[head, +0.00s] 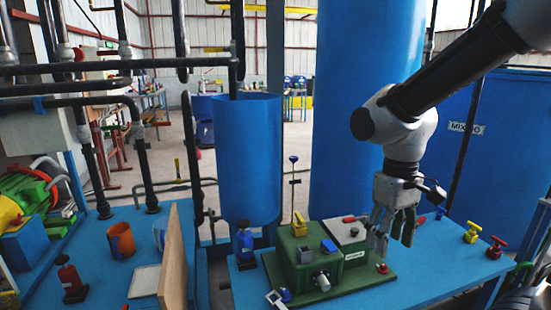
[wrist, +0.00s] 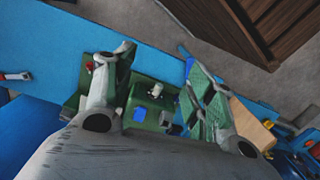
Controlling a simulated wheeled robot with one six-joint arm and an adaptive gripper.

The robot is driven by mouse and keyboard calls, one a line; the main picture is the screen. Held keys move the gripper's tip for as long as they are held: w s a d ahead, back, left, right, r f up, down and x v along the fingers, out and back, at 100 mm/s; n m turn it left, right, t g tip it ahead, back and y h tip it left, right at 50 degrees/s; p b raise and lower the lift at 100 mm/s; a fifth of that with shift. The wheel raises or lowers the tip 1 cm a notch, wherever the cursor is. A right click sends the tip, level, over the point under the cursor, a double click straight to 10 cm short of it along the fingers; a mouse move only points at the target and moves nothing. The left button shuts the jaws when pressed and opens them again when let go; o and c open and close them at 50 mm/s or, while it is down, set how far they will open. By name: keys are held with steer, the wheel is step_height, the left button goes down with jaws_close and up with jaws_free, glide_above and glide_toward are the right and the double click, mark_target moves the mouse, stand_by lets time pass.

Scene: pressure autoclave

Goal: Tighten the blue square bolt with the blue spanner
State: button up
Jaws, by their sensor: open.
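The blue square bolt (head: 328,246) appears as a small blue block on top of the green machine body (head: 296,272), right of a grey one. A blue piece in the wrist view (wrist: 173,129) may be the same bolt. My gripper (head: 393,238) is open and empty, pointing down beside the right end of the machine, apart from the bolt. Its spread fingers also show in the wrist view (wrist: 155,52), with green parts between them. I cannot clearly make out the blue spanner; a small blue piece (head: 440,212) lies at the table's back right.
The machine's green base plate is on a blue table (head: 430,268). A white-topped box with a red handle (head: 349,219) is beside the body. A yellow valve (head: 471,232) and a red valve (head: 497,246) stand at right. A blue column (head: 365,110) rises behind.

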steer(key=s+d+r+m+t, duration=0.1)
steer(key=s+d+r, duration=0.1)
steer(key=d+r, duration=0.1)
steer(key=s+d+r+m+t, duration=0.2)
steer(key=d+r, duration=0.1)
steer(key=d, duration=0.2)
steer(key=s+d+r+m+t, duration=0.1)
steer(key=s+d+r+t, duration=0.1)
steer(key=d+r, duration=0.1)
steer(key=shift+s+d+r+m, duration=0.15)
steer(key=shift+d+r, duration=0.05)
steer(key=shift+d, duration=0.25)
steer(key=shift+s+d+r+m, duration=0.1)
steer(key=shift+d+r+m, duration=0.05)
steer(key=shift+d, duration=0.3)
steer(key=shift+c, duration=1)
